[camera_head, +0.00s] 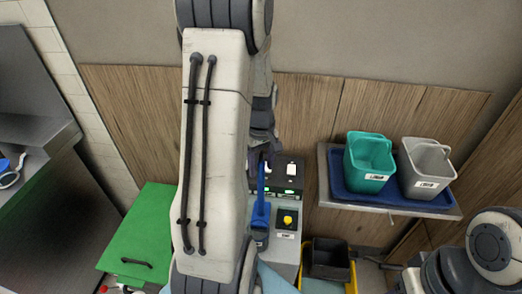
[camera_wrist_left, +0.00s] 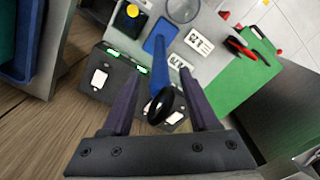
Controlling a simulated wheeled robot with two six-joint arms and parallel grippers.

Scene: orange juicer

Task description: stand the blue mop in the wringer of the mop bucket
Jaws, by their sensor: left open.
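The blue mop (camera_head: 261,212) stands at the grey cleaning cart, just right of my left arm in the head view; its lower end is partly hidden. In the left wrist view its blue handle (camera_wrist_left: 160,86) points towards the camera and ends in a black ring. My left gripper (camera_wrist_left: 159,70) is open, with the handle showing between its two fingers; I see no contact. In the head view its fingers are hard to make out. The mop bucket (camera_head: 353,276) is yellow with a dark wringer (camera_head: 328,258), at the lower middle. My right gripper is out of view.
A shelf on the right holds a blue tray (camera_head: 350,188) with a teal bucket (camera_head: 370,158) and a grey bucket (camera_head: 425,168). A dark box (camera_head: 288,175) stands behind the mop. A metal counter is at far left.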

